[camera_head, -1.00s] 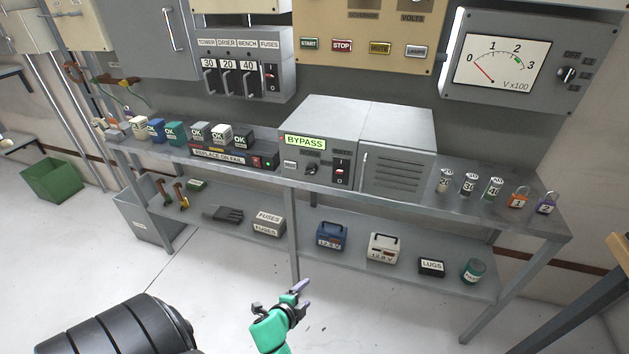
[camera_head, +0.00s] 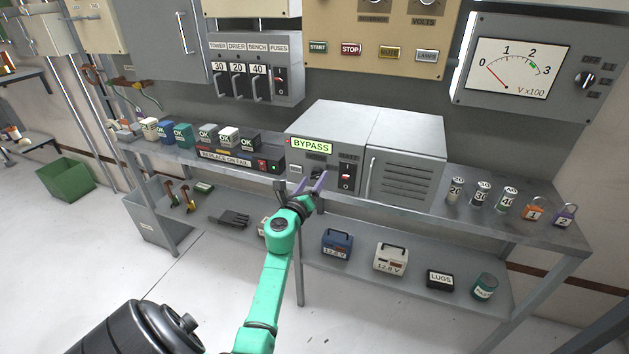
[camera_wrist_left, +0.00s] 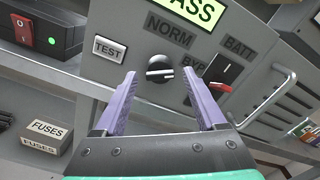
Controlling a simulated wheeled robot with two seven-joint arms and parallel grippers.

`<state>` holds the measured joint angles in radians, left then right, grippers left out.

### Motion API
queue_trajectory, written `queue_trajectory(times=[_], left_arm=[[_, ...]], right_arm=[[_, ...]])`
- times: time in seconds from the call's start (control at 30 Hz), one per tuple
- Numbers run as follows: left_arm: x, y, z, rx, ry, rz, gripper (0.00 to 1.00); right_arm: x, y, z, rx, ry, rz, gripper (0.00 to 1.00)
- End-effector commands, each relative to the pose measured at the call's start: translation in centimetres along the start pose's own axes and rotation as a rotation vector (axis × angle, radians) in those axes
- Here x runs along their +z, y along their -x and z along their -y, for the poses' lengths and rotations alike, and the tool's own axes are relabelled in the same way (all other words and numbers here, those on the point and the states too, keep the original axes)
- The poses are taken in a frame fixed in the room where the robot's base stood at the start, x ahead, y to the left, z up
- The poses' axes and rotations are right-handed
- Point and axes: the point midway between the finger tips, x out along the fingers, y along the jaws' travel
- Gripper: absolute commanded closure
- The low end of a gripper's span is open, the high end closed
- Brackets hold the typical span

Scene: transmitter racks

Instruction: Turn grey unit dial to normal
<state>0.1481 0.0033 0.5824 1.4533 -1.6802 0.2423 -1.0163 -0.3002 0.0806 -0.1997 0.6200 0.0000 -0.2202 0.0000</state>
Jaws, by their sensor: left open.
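The grey unit (camera_head: 372,140) stands on the upper shelf, its lit green display (camera_head: 311,145) reading BYPASS. Its black dial (camera_wrist_left: 160,69) shows in the left wrist view, with a white bar lying about level; NORM is printed above it and a partly hidden BYP to its right. My left gripper (camera_head: 309,187) is open in front of the panel, with its purple fingertips (camera_wrist_left: 168,90) at either side just below the dial in the picture. Whether they touch the panel, I cannot tell. In the head view the gripper partly covers the dial area. My right gripper is not in view.
A TEST button (camera_wrist_left: 110,48) sits left of the dial and a red-black rocker switch (camera_wrist_left: 221,75) to its right. A door handle (camera_head: 370,178) stands out farther right. A black box with a red switch (camera_head: 262,165) is beside the unit on the left.

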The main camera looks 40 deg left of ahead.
Motion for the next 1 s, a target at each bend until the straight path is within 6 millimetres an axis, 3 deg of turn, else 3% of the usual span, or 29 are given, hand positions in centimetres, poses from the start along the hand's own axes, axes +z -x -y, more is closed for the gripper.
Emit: queue_trajectory(times=[0.1, 0.33, 0.37, 0.53, 1.0], left_arm=[[-0.05, -1.02, -0.05, 0.000, 0.001, 0.000, 0.27], [0.00, -1.14, 0.00, 0.000, 0.001, 0.000, 0.27], [0.00, -1.13, 0.00, 0.000, 0.001, 0.000, 0.35], [-0.02, -1.11, 0.00, 0.000, 0.001, -0.001, 1.00], [-0.05, -1.08, 0.01, 0.001, 0.082, -0.003, 1.00]], right_arm=[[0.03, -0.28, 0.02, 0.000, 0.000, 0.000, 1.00], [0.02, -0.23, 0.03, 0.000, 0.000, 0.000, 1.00], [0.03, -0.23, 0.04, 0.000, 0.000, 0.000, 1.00], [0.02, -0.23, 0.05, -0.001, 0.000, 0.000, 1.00], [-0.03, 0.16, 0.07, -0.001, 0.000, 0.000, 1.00]])
